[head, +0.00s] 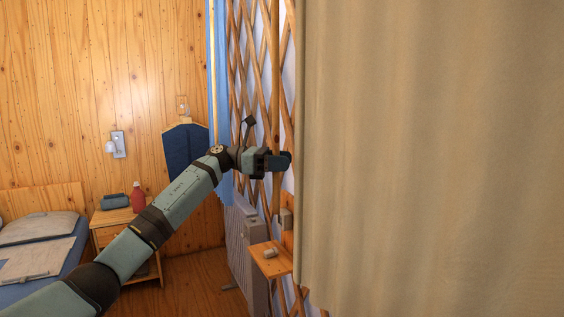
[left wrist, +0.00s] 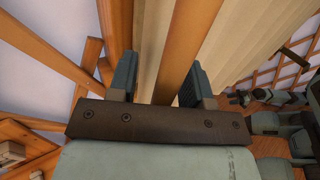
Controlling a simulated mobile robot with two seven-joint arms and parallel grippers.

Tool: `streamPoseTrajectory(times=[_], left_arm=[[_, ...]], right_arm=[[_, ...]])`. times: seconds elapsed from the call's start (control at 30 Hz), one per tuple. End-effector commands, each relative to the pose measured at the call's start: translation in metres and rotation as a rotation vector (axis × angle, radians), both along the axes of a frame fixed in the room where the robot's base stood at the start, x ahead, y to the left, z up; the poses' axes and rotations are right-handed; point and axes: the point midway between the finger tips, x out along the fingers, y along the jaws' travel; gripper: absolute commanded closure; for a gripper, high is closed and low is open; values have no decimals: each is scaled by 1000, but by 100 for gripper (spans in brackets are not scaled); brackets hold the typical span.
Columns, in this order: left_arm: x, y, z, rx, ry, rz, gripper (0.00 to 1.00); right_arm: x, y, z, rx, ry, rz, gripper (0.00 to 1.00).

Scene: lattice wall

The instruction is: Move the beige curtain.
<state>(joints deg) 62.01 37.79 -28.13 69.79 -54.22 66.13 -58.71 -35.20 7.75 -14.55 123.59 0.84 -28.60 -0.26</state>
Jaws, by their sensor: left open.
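The beige curtain (head: 430,150) hangs in folds and fills the right side of the head view. Its left edge hangs in front of the lattice wall. My left gripper (head: 284,162) is just left of that edge, by the lattice. In the left wrist view my left gripper (left wrist: 160,70) is open, its two fingers apart. A brown wooden bar (left wrist: 190,45) and part of the beige curtain (left wrist: 240,40) show between and beyond the fingers. I cannot tell how deep the curtain lies between them.
The wooden lattice (head: 262,60) runs behind my gripper. A small wooden shelf (head: 268,262) and a radiator (head: 242,245) are below. A blue curtain (head: 217,70), a nightstand (head: 110,217) with a red bottle (head: 138,197), and a bed (head: 35,250) are to the left.

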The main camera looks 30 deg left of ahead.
Motion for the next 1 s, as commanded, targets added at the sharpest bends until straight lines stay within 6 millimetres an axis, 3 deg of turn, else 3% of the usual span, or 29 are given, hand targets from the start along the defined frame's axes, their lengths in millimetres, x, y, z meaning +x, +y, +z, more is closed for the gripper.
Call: streamPoseTrajectory(times=[0.17,0.6,0.8,1.0], left_arm=[[-7,22,0,0,0,3,55],[-36,111,-1,0,1,4,55],[-42,129,0,0,1,3,55],[-43,131,0,-1,0,2,55]], right_arm=[[0,0,0,0,0,0,58],[0,0,0,1,-1,-1,58],[0,0,0,1,-1,-1,58],[0,0,0,1,-1,-1,58]])
